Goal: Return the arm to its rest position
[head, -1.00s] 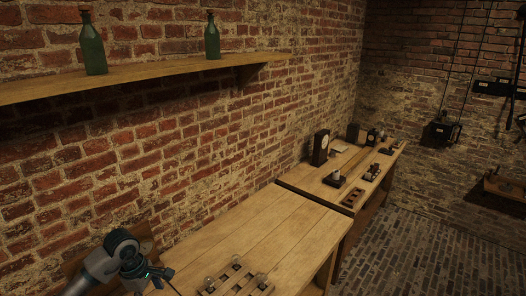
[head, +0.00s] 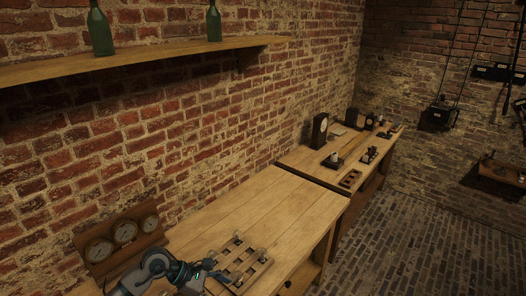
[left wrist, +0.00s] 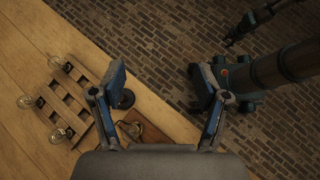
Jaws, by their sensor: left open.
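My left gripper (head: 207,274) is at the bottom of the head view, by the left side of a slatted wooden rack (head: 245,271) on the near bench. In the left wrist view my left gripper (left wrist: 165,88) has its two fingers wide apart with nothing between them. The rack (left wrist: 88,100) lies to the left of the fingers there, with several clear glass bulbs around its edge. My right gripper is not seen in the head view, and I cannot make it out in the left wrist view.
A panel with three round dials (head: 122,240) stands against the brick wall. A shelf (head: 150,62) holds two green bottles.

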